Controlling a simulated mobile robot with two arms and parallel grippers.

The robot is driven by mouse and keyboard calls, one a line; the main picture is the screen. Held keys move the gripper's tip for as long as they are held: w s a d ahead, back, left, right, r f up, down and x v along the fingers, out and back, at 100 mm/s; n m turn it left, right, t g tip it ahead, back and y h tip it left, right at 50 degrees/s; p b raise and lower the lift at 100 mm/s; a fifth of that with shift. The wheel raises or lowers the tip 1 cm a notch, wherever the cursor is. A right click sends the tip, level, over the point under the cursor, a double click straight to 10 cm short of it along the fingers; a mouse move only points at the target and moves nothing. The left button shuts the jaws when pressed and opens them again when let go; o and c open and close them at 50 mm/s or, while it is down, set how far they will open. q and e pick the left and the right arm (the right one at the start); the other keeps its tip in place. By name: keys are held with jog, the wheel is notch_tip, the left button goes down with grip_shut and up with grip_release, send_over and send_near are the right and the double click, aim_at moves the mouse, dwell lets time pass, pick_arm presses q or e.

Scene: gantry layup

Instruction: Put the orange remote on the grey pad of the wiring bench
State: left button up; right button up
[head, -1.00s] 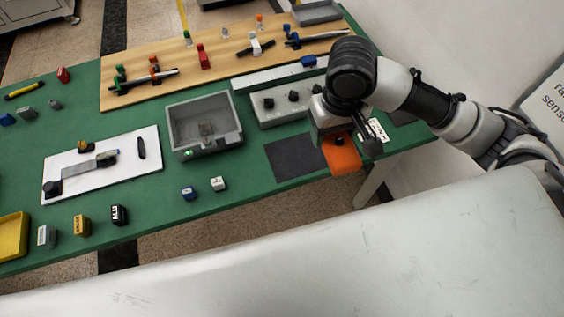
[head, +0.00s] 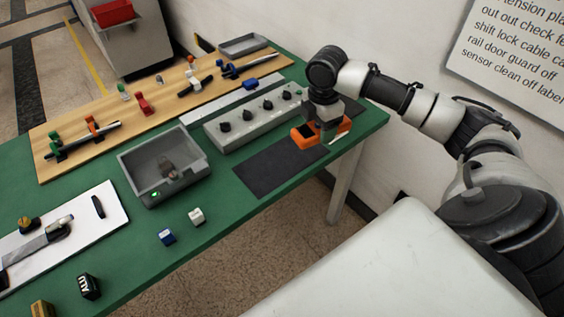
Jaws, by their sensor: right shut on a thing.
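The orange remote (head: 304,140) is in my right gripper (head: 328,136), which is shut on it, with orange showing on both sides of the fingers. The remote is over or at the right part of the dark grey pad (head: 270,172) on the green bench. I cannot tell whether it touches the pad. The gripper and remote hide part of the pad; a dark patch also shows behind them. My left gripper is not in view.
A grey box with black knobs (head: 240,130) stands just left of the remote. A grey open bin (head: 135,180) and a white and a blue block (head: 167,237) lie further left. The bare left part of the pad is clear. The bench's front edge (head: 300,188) is near.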

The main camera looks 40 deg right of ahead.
jog(key=shift+w+d+f+n, duration=0.1)
jog(key=shift+d+f+n, duration=0.1)
jog(key=shift+d+n, duration=0.3)
jog(key=shift+w+d+f+n, duration=0.1)
jog(key=shift+d+f+n, duration=0.1)
jog(key=shift+d, duration=0.45)
jog(key=shift+w, duration=0.1)
send_over(280, 161)
notch_tip(280, 161, down, 7)
jog(key=shift+r+p, duration=0.15)
jog(key=shift+p, duration=0.15)
jog(key=shift+n, duration=0.3)
jog(key=shift+f, duration=2.05)
jog(key=shift+f, duration=0.2)
jog(key=o, duration=1.1)
